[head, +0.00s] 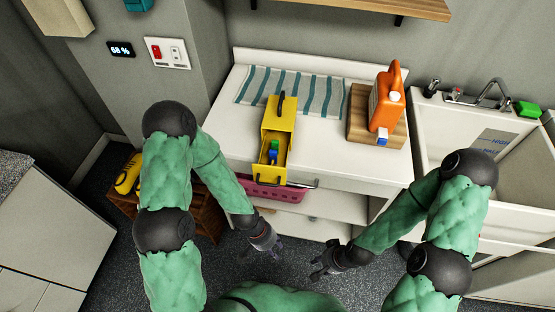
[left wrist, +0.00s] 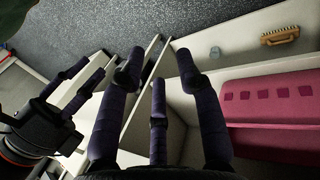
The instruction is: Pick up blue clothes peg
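A small blue item, which looks like the blue clothes peg (head: 272,157), lies in the pulled-out drawer of a yellow box (head: 279,113) on the white counter. A green item (head: 274,145) is right beside it; their exact shapes are too small to tell. My left gripper (head: 272,250) hangs in front of the counter, below and apart from the drawer. In the left wrist view, its dark fingers (left wrist: 158,70) are spread with nothing between them. My right gripper (head: 318,266) is to its right, also low; its fingers look apart and empty.
An orange jug (head: 386,98) stands on a wooden board (head: 359,125) at the counter's right. A striped towel (head: 292,90) lies at the back. A pink basket (head: 273,191) and a brush (left wrist: 280,36) are below the counter. A sink (head: 443,120) is at right.

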